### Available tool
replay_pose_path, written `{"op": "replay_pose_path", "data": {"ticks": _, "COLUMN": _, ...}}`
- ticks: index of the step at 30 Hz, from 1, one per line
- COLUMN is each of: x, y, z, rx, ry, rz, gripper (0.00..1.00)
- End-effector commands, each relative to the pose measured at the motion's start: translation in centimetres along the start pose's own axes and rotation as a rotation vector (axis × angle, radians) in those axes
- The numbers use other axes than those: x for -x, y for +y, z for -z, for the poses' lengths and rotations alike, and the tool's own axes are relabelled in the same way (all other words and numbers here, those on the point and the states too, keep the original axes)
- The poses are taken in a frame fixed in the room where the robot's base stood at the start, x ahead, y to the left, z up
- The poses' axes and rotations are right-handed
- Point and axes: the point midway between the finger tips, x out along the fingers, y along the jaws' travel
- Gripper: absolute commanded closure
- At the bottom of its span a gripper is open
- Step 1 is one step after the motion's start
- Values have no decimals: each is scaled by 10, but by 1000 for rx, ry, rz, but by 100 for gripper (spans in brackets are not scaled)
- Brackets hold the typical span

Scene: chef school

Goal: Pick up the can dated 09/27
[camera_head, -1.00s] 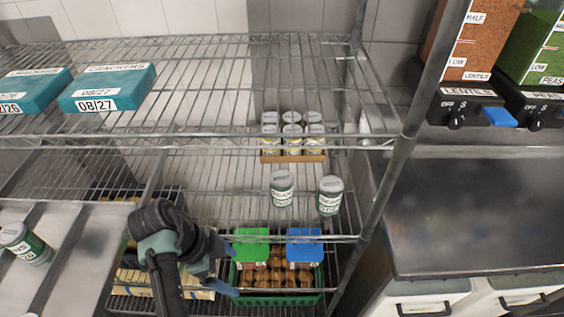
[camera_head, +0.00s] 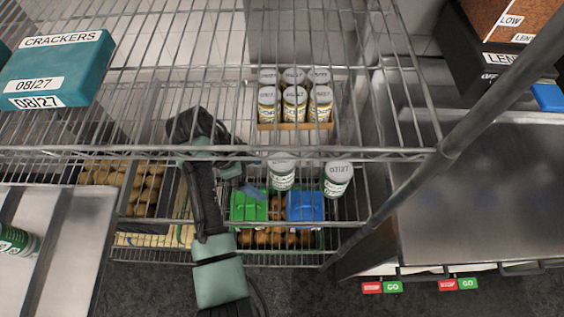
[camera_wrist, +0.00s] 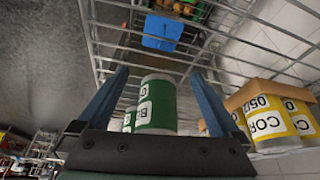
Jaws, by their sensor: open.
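Two green-and-white labelled cans stand on the wire shelf: a left can (camera_head: 282,176) and a right can (camera_head: 338,181). The right can's lid carries a date ending in /27, its first digits too blurred to be sure of. The left can's lid is partly hidden by the shelf bar. My gripper (camera_head: 248,176) is just left of the left can, with blue fingers open. In the wrist view, a green can (camera_wrist: 157,106) shows between the spread fingers of my gripper (camera_wrist: 158,72), with a gap on both sides. Another green-labelled can (camera_wrist: 129,119) is partly hidden behind it.
A tray of yellow-labelled cans (camera_head: 294,104) stands behind, also close on the right in the wrist view (camera_wrist: 268,122). The upper wire shelf's front bar (camera_head: 330,154) crosses above my gripper. Green (camera_head: 249,205) and blue (camera_head: 305,206) boxes sit below. A cracker box (camera_head: 55,68) is upper left.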

Motion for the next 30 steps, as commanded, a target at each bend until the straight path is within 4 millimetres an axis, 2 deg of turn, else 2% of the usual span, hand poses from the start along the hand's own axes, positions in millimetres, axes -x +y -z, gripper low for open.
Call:
{"op": "replay_pose_path", "data": {"ticks": 3, "x": -5, "y": 0, "z": 16, "rx": -1, "ry": 0, "rz": -1, "gripper": 0}}
{"op": "replay_pose_path", "data": {"ticks": 9, "x": -11, "y": 0, "z": 29, "rx": -1, "ry": 0, "rz": -2, "gripper": 0}}
{"op": "replay_pose_path", "data": {"ticks": 17, "x": -26, "y": 1, "z": 66, "rx": 0, "ry": 0, "rz": -3, "gripper": 0}}
{"op": "replay_pose_path", "data": {"ticks": 21, "x": -36, "y": 1, "z": 63, "rx": 1, "ry": 0, "rz": -2, "gripper": 0}}
{"op": "replay_pose_path", "data": {"ticks": 28, "x": -38, "y": 0, "z": 63, "rx": 1, "ry": 0, "rz": 0, "gripper": 0}}
{"op": "replay_pose_path", "data": {"ticks": 29, "x": -38, "y": 0, "z": 63, "rx": 1, "ry": 0, "rz": 0, "gripper": 2}}
{"op": "replay_pose_path", "data": {"ticks": 30, "x": -38, "y": 0, "z": 63, "rx": 1, "ry": 0, "rz": 0, "gripper": 9}}
